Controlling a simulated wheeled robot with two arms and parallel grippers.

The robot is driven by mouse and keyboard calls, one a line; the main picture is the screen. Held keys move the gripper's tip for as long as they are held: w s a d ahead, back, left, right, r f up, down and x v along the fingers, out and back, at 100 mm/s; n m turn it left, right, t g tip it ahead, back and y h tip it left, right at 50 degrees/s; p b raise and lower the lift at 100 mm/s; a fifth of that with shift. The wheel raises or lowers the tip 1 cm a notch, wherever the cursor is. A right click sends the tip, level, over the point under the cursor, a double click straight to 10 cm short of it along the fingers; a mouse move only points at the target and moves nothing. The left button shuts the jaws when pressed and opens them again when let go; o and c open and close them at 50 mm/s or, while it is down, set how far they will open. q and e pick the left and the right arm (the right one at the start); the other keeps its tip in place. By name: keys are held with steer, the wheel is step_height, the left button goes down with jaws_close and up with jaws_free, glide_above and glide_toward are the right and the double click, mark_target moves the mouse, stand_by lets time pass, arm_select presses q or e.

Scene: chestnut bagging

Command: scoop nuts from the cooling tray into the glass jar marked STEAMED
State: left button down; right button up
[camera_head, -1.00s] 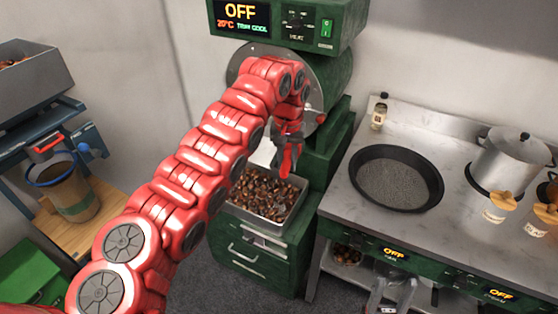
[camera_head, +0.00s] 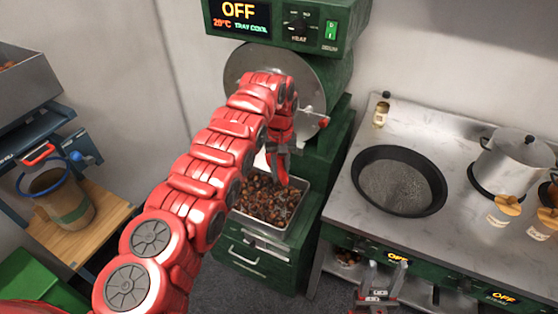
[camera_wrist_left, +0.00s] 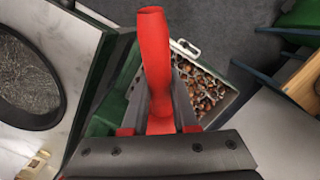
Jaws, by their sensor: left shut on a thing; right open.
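The cooling tray (camera_head: 262,229) is a metal tray full of brown nuts (camera_head: 262,200), on a green cabinet below the roaster drum. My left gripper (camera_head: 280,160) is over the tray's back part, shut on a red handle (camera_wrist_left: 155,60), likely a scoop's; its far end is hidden. The nuts also show beyond the fingers in the left wrist view (camera_wrist_left: 207,92). Jars with tan tops and pale labels (camera_head: 503,211) stand at the right; the lettering is too small to read, so I cannot tell which is STEAMED. My right gripper (camera_head: 383,284) is open at the bottom.
A dark round pan (camera_head: 401,207) and a lidded steel pot (camera_head: 512,160) sit on the steel counter (camera_head: 440,160). A small bottle (camera_head: 380,114) stands at its back edge. A bucket with a blue rim (camera_head: 65,206) stands on a wooden shelf at the left.

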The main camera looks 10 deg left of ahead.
arm_select(q)
steer(key=shift+d+f, duration=0.2)
steer(key=shift+f, duration=0.1)
steer(key=f+n+p, duration=0.1)
steer(key=s+f+n+p, duration=0.1)
steer(key=f, duration=0.1)
steer(key=s+f+n+h+p, duration=0.1)
steer(key=f+n, duration=0.1)
steer(key=shift+d+f+g, duration=0.15)
steer(key=shift+g, duration=0.25)
steer(key=shift+f, duration=0.1)
